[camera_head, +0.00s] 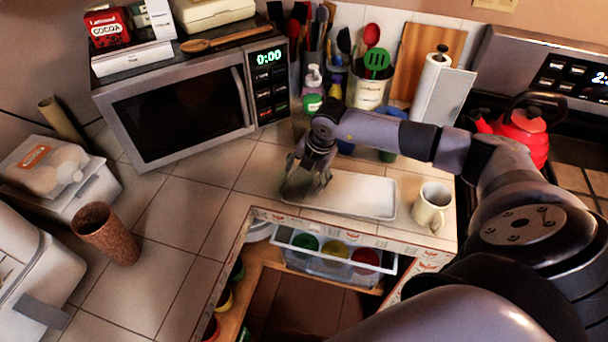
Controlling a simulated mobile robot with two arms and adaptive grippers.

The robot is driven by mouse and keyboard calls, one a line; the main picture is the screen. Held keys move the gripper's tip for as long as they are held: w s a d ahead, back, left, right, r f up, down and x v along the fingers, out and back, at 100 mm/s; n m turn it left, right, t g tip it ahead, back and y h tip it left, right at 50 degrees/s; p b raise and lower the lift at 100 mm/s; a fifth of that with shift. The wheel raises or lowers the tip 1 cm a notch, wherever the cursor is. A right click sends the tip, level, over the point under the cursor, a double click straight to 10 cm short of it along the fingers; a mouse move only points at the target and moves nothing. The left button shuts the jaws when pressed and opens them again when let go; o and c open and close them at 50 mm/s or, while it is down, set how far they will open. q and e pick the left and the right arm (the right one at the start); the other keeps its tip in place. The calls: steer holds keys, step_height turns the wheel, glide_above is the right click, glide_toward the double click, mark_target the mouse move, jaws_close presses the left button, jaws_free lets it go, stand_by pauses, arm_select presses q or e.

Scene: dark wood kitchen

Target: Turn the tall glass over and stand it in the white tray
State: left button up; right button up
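The white tray (352,194) lies on the tiled counter, near its front edge. My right gripper (306,182) points down over the tray's left end. Its fingers are spread around a dark greenish, see-through shape (299,184), which looks like the tall glass. The fingers hide much of it. I cannot tell which way up it is, whether it touches the tray, or whether the fingers press on it. My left gripper is not in view.
A cream mug (432,207) stands just right of the tray. Bottles and utensil pots (368,92) stand behind it. A microwave (185,105) is at the back left, a brown tumbler (106,234) at the left. An open shelf with a clear bin (330,262) lies below the front edge.

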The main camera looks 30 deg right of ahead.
steer(key=c, duration=1.4)
steer(key=shift+r, duration=0.1)
steer(key=shift+c, duration=0.2)
